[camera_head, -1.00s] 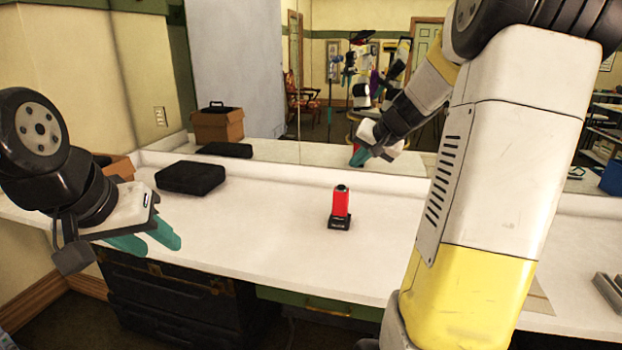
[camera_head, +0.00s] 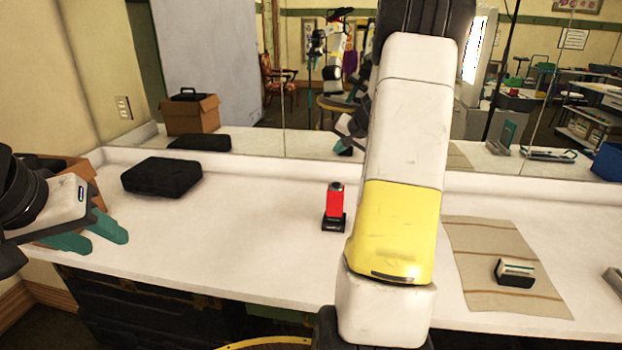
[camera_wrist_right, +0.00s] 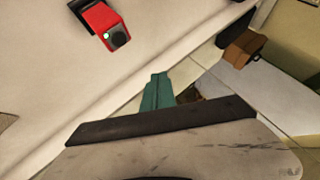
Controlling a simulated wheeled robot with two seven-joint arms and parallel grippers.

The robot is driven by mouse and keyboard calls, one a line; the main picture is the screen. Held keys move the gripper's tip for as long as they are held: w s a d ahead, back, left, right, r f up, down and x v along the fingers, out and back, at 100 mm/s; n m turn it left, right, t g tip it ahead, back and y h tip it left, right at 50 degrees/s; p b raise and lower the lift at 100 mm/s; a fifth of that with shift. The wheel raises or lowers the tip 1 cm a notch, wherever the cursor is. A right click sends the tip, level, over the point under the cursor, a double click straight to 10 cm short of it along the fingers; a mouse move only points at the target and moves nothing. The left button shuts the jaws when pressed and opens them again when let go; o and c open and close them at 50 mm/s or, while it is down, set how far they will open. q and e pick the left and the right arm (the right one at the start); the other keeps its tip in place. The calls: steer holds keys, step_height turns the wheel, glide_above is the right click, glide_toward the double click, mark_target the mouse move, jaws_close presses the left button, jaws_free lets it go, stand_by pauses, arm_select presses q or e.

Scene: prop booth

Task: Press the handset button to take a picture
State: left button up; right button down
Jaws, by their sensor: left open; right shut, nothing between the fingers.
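The red handset (camera_head: 335,203) stands upright in a small black base on the white counter, left of my right arm. In the right wrist view the red handset (camera_wrist_right: 97,19) is at the top left, with a dark round knob and a small green light on its end. My right gripper (camera_wrist_right: 157,92) shows its teal fingers shut and empty, below and to the right of the handset in that view and apart from it. The head view hides it directly; a mirror reflection shows part of that arm. My left gripper (camera_head: 103,238) is open and empty at the counter's left front.
A black case (camera_head: 162,177) lies at the back left, near a cardboard box (camera_head: 78,170). A striped cloth (camera_head: 480,238) with a small cream-and-black device (camera_head: 514,272) lies on the right. A mirror lines the back.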

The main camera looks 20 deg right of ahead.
mark_target(338, 184)
steer(key=shift+f, duration=4.4)
steer(key=shift+f, duration=0.15)
steer(key=shift+f, duration=0.25)
steer(key=shift+f, duration=0.45)
steer(key=shift+r, duration=0.85)
steer(key=shift+r, duration=2.5)
